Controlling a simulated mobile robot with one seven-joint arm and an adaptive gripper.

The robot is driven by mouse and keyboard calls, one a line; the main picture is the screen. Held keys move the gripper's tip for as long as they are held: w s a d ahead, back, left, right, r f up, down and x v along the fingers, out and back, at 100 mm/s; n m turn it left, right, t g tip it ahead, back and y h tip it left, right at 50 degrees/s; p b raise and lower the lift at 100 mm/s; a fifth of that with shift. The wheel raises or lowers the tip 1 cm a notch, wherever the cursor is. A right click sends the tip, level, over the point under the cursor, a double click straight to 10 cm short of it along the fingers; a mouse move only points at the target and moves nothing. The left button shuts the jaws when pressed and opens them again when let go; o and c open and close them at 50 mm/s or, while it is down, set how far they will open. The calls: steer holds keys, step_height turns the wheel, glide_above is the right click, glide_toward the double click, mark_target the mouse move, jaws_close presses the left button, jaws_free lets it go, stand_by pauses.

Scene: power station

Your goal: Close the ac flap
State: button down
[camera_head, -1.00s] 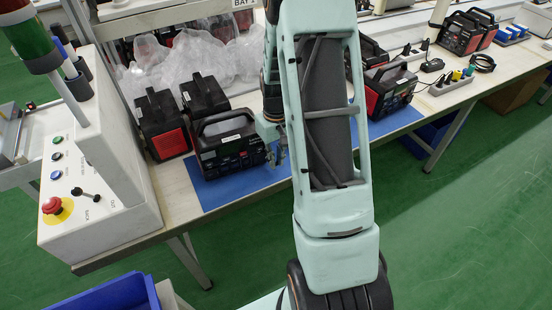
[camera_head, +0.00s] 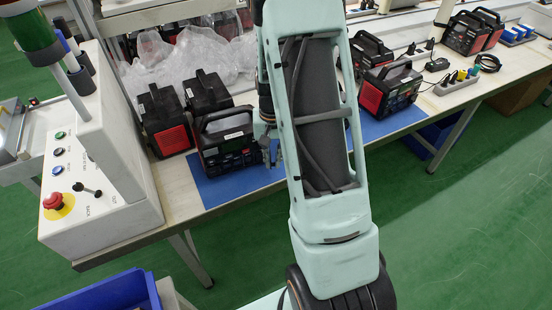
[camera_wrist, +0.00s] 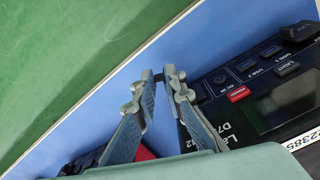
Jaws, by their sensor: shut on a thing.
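A black power station (camera_head: 228,145) with a carry handle stands on the blue mat (camera_head: 213,195). In the wrist view its front panel (camera_wrist: 262,95) shows USB and light labels, a red button and a dark screen. My gripper (camera_head: 271,153) is at the right end of this front, partly behind my own arm. In the wrist view the two fingers of my gripper (camera_wrist: 158,78) are close together beside the panel's edge, with a small dark piece between the tips. It looks like the ac flap, but most of it is hidden by the fingers.
Two more black-and-red units (camera_head: 165,120) stand behind on the left, near clear plastic wrap (camera_head: 170,65). A control box (camera_head: 90,185) with a red stop button is at left. Another power station (camera_head: 391,88) and a power strip (camera_head: 455,84) are at right.

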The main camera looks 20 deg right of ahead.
steer(key=m, duration=0.1)
steer(key=a+m, duration=0.1)
steer(key=m, duration=0.1)
steer(key=shift+w+a+r+m, duration=0.1)
steer(key=shift+w+m, duration=0.2)
steer(key=shift+w, duration=0.05)
steer(key=shift+w+a+m+p, duration=0.25)
steer(key=shift+a+m+p, duration=0.05)
steer(key=shift+m, duration=0.8)
steer(key=shift+w+a+m+p, duration=0.25)
steer(key=shift+a+m, duration=0.05)
steer(key=shift+m, duration=0.8)
steer(key=c, duration=2)
jaws_free()
steer(key=shift+c, duration=0.2)
steer(key=shift+a, duration=0.1)
